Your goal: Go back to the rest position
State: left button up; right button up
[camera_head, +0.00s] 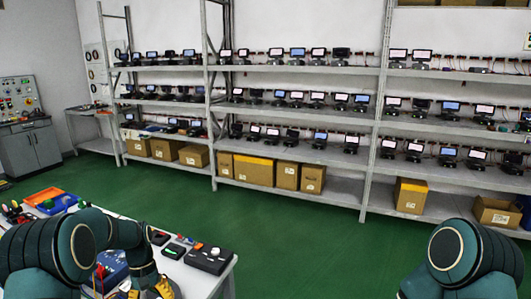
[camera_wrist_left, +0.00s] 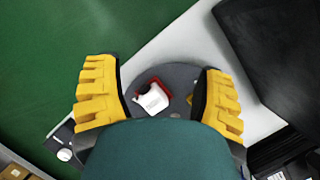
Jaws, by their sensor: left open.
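My left gripper (camera_head: 152,290) is at the bottom left of the head view, by the near white table (camera_head: 205,284).
The table holds a black box with a knob (camera_head: 209,259), small devices, a blue case (camera_head: 112,268) and an orange and blue tray (camera_head: 50,200). Shelving racks (camera_head: 290,105) with several small screens and cardboard boxes (camera_head: 254,171) line the wall. Green floor (camera_head: 300,235) is clear between.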

pick_arm(q)
jog(key=s+d+f+m+t+h+b, duration=0.1)
jog(key=s+d+f, duration=0.3)
jog(key=d+f, duration=0.25)
jog(key=s+d+f+t+b, duration=0.1)
jog(key=s+d+f+t, duration=0.1)
jog(key=s+d+f, duration=0.45)
jog(key=s+d+f+m+t+h+b, duration=0.1)
jog(key=s+d+f+t, duration=0.1)
jog(key=s+d+f, duration=0.2)
jog(key=s+d, duration=0.3)
jog(key=s, duration=0.2)
jog(key=shift+s+d+f, duration=0.15)
jog(key=shift+f, duration=0.25)
pick_arm(e)
jog(key=f, duration=0.3)
jog(key=shift+a+f, duration=0.25)
jog(key=shift+f, duration=0.15)
pick_arm(q)
jog(key=shift+c, duration=0.3)
